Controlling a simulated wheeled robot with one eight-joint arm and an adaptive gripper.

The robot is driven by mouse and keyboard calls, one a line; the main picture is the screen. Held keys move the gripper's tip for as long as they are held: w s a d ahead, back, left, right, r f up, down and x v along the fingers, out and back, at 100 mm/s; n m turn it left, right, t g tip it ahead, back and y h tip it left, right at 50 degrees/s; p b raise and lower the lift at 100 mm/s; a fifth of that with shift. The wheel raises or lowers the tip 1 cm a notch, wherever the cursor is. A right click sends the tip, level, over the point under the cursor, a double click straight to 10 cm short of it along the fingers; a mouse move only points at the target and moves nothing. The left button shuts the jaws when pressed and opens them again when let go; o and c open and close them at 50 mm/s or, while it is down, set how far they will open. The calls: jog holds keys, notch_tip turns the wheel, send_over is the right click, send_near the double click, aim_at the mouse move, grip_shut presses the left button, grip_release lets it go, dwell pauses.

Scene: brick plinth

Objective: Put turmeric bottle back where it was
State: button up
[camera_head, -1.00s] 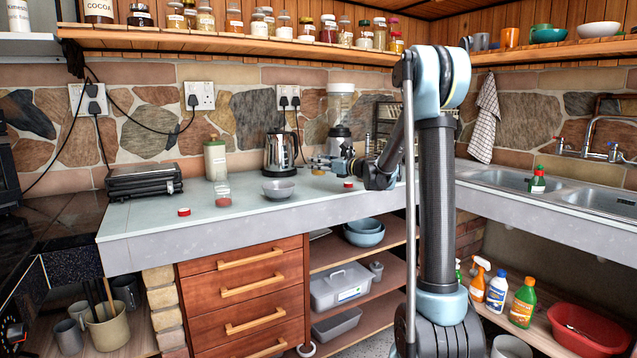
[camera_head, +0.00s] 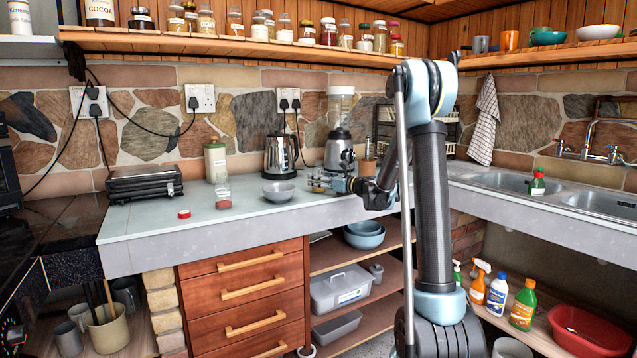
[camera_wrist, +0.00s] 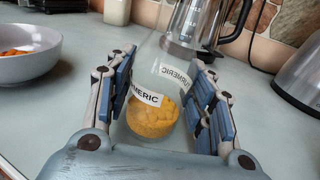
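The turmeric bottle (camera_wrist: 153,118) is clear glass, part filled with orange-yellow powder, with a white label. In the wrist view it is between the two fingers of my gripper (camera_wrist: 165,98), with a narrow gap seen at the right pad. In the head view my gripper (camera_head: 328,184) is low over the counter, right of the grey bowl (camera_head: 279,192), and mostly hides the bottle. The bowl holds some orange food in the wrist view (camera_wrist: 25,55). The wooden wall shelf (camera_head: 230,45) holds a row of spice jars.
A kettle (camera_head: 280,157) and a blender (camera_head: 339,145) stand behind my gripper. A clear jar (camera_head: 222,192), a red lid (camera_head: 184,214), a greenish canister (camera_head: 215,161) and a black grill (camera_head: 145,184) are further left. The front left counter is mostly clear.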

jog(key=shift+o, duration=1)
jog(key=v, duration=1.2)
jog(key=s+d+f+n+g+h, duration=0.1)
jog(key=s+f+n+g+h, duration=0.15)
jog(key=s+n, duration=0.7)
jog(key=s+d+f+n+g+h, duration=0.15)
jog(key=s+f+n+h, duration=0.25)
jog(key=s, duration=1)
jog(key=s+d+f+n+g+h, duration=0.1)
jog(key=s+d+f+n+h, duration=0.3)
jog(key=s, duration=0.7)
jog(key=s+d+f+n+g+h, duration=0.2)
jog(key=s+d+f+n+h, duration=0.2)
jog(key=s+d+f+n, duration=0.3)
jog(key=s+d+f, duration=0.1)
jog(key=s+d, duration=0.3)
jog(key=shift+s+f+g, duration=0.3)
jog(key=shift+s+f, duration=0.05)
jog(key=shift+h, duration=0.25)
